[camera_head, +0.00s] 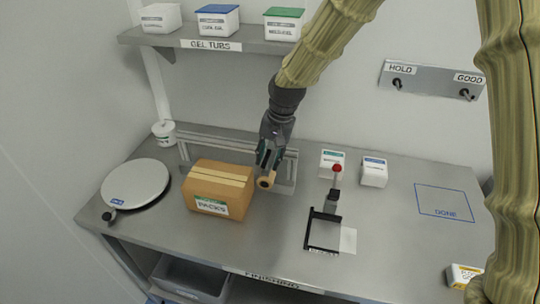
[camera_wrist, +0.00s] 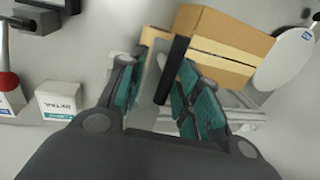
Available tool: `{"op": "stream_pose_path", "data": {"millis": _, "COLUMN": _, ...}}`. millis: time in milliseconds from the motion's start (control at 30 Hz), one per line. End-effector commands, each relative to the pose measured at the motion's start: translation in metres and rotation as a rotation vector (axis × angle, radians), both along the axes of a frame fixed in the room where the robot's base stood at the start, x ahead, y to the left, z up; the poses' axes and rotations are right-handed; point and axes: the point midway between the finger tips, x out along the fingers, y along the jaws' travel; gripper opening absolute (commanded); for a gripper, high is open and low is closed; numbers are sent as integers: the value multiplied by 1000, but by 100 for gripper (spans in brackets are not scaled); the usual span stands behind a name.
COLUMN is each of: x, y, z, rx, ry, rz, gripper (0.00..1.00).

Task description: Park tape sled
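The tape sled shows as a tan roll (camera_head: 266,181) at the right side of the carton, by the metal rail frame. In the wrist view a tan part (camera_wrist: 155,36) and a black upright bar (camera_wrist: 172,70) show near the fingertips. My gripper (camera_head: 268,158) is just above the roll, pointing down. In the wrist view my gripper (camera_wrist: 158,75) has its teal-padded fingers apart, with the black bar between or just beyond them, close to the right finger. A gap shows on the left. Contact cannot be told. The taped carton (camera_head: 219,187) stands on the bench.
A round white plate (camera_head: 135,184) lies left. A black bracket with a red-knobbed lever (camera_head: 333,205), two small white boxes (camera_head: 374,172) and a blue DONE outline (camera_head: 445,201) are to the right. A shelf of tubs (camera_head: 217,22) hangs above; a HOLD/GOOD hook panel (camera_head: 432,80) is on the wall.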

Motion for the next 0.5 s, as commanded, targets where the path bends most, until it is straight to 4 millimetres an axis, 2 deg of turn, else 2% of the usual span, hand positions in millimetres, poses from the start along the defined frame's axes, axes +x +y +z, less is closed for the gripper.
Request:
{"op": "stream_pose_path", "data": {"millis": 267, "x": 1, "y": 0, "z": 2, "rx": 1, "ry": -1, "rz": 1, "gripper": 34}}
{"op": "stream_pose_path", "data": {"millis": 367, "x": 1, "y": -1, "z": 8, "rx": 0, "ry": -3, "rz": 0, "gripper": 34}}
{"op": "stream_pose_path", "data": {"millis": 500, "x": -1, "y": -4, "z": 25, "rx": 0, "ry": -5, "rz": 1, "gripper": 34}}
